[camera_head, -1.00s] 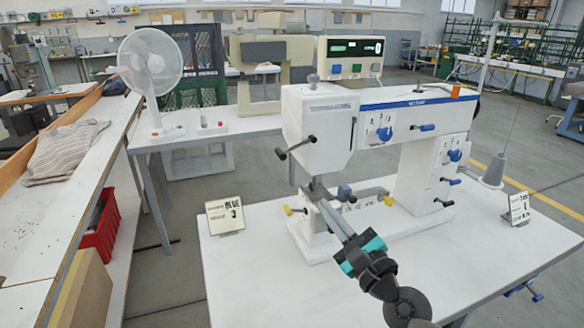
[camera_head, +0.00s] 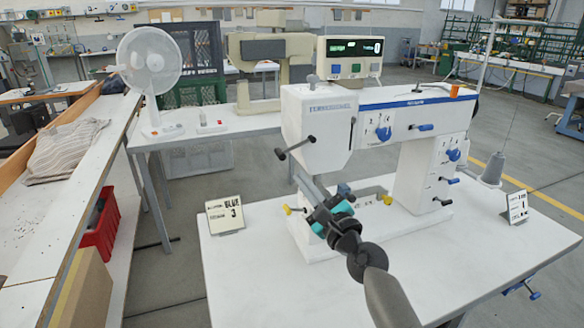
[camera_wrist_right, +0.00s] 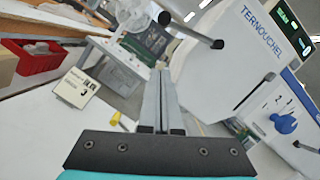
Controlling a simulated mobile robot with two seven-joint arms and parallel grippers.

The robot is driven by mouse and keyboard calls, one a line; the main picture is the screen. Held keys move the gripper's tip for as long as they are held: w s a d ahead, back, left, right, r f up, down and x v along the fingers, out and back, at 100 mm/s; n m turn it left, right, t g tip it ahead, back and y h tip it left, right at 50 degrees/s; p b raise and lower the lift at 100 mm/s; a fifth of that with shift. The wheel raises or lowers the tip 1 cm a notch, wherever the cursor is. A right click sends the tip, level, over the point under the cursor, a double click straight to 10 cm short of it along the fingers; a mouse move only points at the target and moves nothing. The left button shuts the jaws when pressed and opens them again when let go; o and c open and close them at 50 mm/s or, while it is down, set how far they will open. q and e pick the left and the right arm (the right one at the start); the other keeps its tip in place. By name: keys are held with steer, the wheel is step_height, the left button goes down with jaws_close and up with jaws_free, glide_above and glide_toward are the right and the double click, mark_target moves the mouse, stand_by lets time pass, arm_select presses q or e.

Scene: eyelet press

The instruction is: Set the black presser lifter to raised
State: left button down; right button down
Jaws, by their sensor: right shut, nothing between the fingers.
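The white sewing machine (camera_head: 318,125) stands on the white table. A black lever (camera_head: 295,147) with knobbed ends sticks out from the left of its head; it also shows in the right wrist view (camera_wrist_right: 190,30). I take it as the presser lifter, though other black levers show. It slopes down to the left in the head view. My right gripper (camera_head: 298,168) is shut and empty, its fingertips just below this lever; they also show in the right wrist view (camera_wrist_right: 160,73). I cannot tell whether they touch it. My left gripper is out of view.
Blue knobs (camera_head: 384,133) are on the arm. A sign (camera_head: 225,214) stands left on the table, another (camera_head: 516,207) right. The table front is clear.

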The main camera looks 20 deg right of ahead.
mark_target(295, 148)
steer(key=shift+w+a+r+p, duration=0.25)
steer(key=shift+a+r+p, duration=0.4)
steer(key=shift+r, duration=0.25)
steer(key=shift+w+a+r+p, duration=0.25)
steer(key=shift+a+r+p, duration=0.4)
steer(key=shift+r, duration=0.25)
steer(key=shift+d, duration=0.1)
steer(key=shift+r+m+p, duration=0.15)
steer(key=shift+m+p, duration=0.2)
steer(key=shift+m, duration=0.05)
